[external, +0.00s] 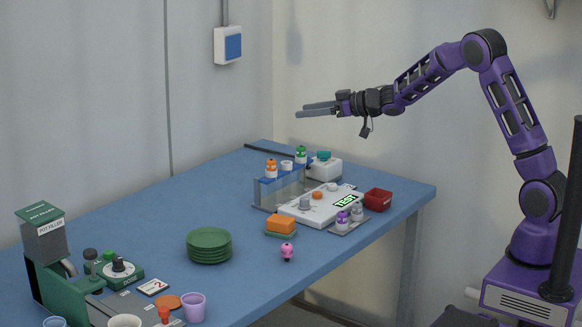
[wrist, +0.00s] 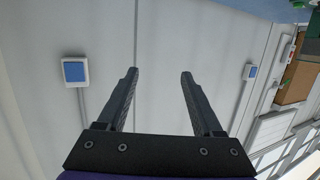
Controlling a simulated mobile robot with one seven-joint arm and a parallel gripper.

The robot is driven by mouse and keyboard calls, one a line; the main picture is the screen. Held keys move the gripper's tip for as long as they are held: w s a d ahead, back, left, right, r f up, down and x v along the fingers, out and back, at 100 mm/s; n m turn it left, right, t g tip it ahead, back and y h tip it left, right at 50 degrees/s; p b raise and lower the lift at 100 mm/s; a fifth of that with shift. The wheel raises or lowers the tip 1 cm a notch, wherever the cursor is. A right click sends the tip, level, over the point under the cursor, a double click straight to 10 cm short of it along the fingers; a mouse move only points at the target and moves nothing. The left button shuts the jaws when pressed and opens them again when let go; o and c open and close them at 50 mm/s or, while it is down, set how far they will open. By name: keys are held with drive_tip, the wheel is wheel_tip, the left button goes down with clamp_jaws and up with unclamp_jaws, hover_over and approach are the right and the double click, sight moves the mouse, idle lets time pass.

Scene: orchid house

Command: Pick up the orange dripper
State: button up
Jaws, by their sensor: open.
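A small bottle with an orange cap (external: 271,168) stands in the blue-topped rack (external: 262,196) toward the back of the blue table. A small orange-red piece (external: 164,313) stands near the front left, beside a purple cup; I cannot tell which of these is the orange dripper. My gripper (external: 300,109) is open and empty, held high above the back of the table, apart from everything. The wrist view shows its two spread fingers (wrist: 159,73) against the wall, with neither orange thing in sight.
The rack also holds a green-capped bottle (external: 301,154). Green plates (external: 209,245) are stacked mid-table. A pot filler (external: 42,238) stands front left. The left-back tabletop is clear.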

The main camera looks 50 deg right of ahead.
drive_tip(key=n+g+y, duration=0.1)
drive_tip(key=g, duration=0.1)
approach(271, 168)
drive_tip(key=s+d+r, duration=0.2)
drive_tip(key=d+r, duration=0.2)
drive_tip(key=x, duration=0.4)
drive_tip(key=b+x, duration=0.1)
drive_tip(key=x, duration=0.7)
drive_tip(key=shift+s+a+f, duration=0.1)
drive_tip(key=shift+a+f, duration=0.2)
drive_tip(key=shift+f, duration=0.2)
drive_tip(key=w+a+f, duration=0.1)
drive_tip(key=w+a+f+b, duration=0.1)
drive_tip(key=shift+w+a+f, duration=0.1)
drive_tip(key=shift+w+a, duration=0.05)
drive_tip(key=shift+w, duration=0.25)
drive_tip(key=shift+w+a+f, duration=0.15)
drive_tip(key=shift+w+a, duration=0.1)
drive_tip(key=shift+w, duration=0.2)
drive_tip(key=shift+c, duration=0.3)
clamp_jaws()
